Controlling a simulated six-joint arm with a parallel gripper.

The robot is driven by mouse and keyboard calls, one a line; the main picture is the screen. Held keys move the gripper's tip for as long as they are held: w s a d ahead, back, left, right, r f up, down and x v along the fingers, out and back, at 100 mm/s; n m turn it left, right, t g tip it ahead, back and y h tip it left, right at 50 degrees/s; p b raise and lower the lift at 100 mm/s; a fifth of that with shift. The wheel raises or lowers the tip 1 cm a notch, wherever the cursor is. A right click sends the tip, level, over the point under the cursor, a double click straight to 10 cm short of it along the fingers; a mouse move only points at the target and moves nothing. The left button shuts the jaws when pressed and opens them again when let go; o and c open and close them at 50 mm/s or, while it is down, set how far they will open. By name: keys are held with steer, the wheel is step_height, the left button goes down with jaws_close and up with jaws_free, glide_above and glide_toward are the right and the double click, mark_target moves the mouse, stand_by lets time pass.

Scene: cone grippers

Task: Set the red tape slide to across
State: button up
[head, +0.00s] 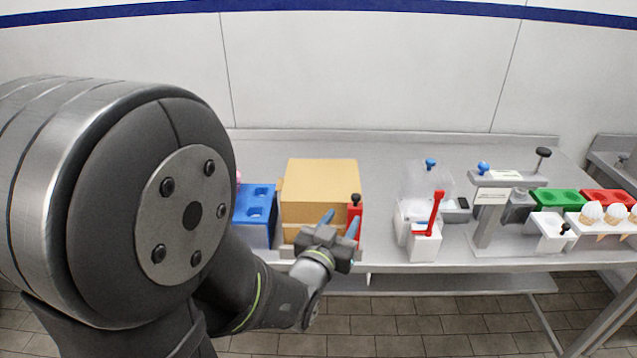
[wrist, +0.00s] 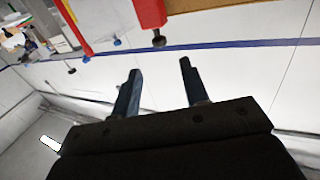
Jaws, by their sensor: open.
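The red slide (head: 355,211) with a black knob (head: 355,199) stands at the right front edge of a tan cardboard box (head: 322,180). In the wrist view the red slide (wrist: 151,13) is at the top, its black knob (wrist: 159,40) pointing towards the gap between my fingers. My gripper (head: 341,221) is open, with two blue fingers, in front of the box and close to the slide. It also shows in the wrist view (wrist: 159,69), with nothing between the fingers. I cannot tell whether a finger touches the slide; its lower part is partly hidden by the gripper.
A blue holder (head: 254,227) stands left of the box, partly behind my arm. To the right are a white bin with a red lever (head: 436,212), a grey stand (head: 488,220), and green (head: 558,199) and red trays. The counter is clear between box and bin.

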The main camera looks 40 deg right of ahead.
mark_target(355, 198)
steer(key=x, duration=1)
steer(key=shift+w+d, duration=0.1)
jaws_close()
